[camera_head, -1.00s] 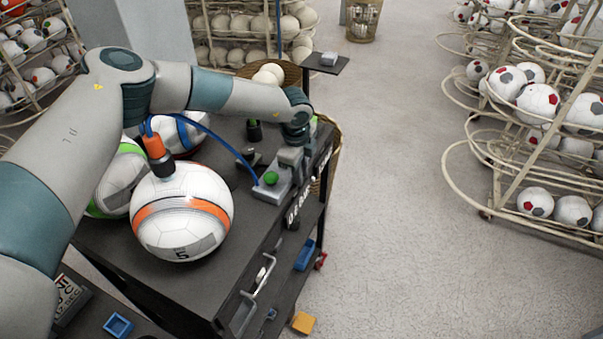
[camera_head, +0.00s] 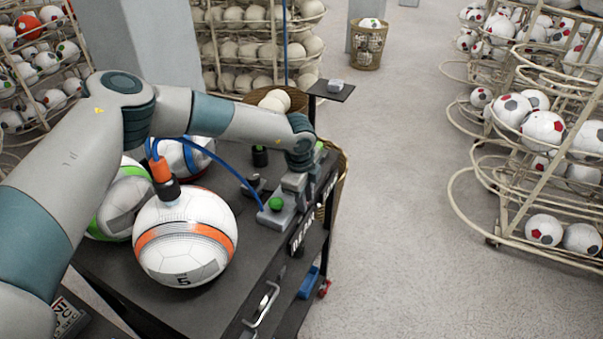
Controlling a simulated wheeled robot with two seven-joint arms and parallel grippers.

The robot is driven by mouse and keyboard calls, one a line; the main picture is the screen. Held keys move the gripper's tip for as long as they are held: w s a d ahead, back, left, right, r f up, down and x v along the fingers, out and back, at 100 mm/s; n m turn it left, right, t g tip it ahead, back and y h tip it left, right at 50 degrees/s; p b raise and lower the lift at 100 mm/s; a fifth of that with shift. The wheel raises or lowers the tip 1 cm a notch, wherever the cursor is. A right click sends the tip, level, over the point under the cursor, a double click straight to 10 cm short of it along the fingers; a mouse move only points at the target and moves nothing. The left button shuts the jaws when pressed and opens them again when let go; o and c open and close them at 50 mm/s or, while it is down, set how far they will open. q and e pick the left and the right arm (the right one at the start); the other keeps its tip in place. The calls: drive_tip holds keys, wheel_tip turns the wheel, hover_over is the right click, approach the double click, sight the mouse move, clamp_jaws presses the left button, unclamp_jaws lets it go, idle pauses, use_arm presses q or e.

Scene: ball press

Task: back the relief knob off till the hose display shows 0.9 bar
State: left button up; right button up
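A white ball with orange and black bands (camera_head: 186,240) sits on a dark cart top. An orange and black fitting (camera_head: 162,172) stands on it, and a blue hose (camera_head: 222,160) runs to a grey unit with a green button (camera_head: 276,204) near the cart's right edge. My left gripper (camera_head: 294,184) points down at the back of this unit; its fingertips are too small and overlapped to tell open from shut. I cannot make out the relief knob separately there. A dark plate with white lettering (camera_head: 302,240) faces outward at the cart edge; no pressure reading is legible. My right gripper is out of view.
A green-banded ball (camera_head: 122,205) and a blue-banded ball (camera_head: 186,160) lie behind the orange one. A small dark platform (camera_head: 331,90) stands at the cart's back corner. Wire racks of balls (camera_head: 540,130) stand at right, with clear floor (camera_head: 400,200) between.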

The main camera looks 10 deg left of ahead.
use_arm(q)
drive_tip(key=s+a+r+b, duration=0.1)
drive_tip(key=s+r+b, duration=0.2)
drive_tip(key=r+b, duration=0.4)
drive_tip(key=shift+r+b, duration=0.35)
drive_tip(key=shift+r, duration=4.35)
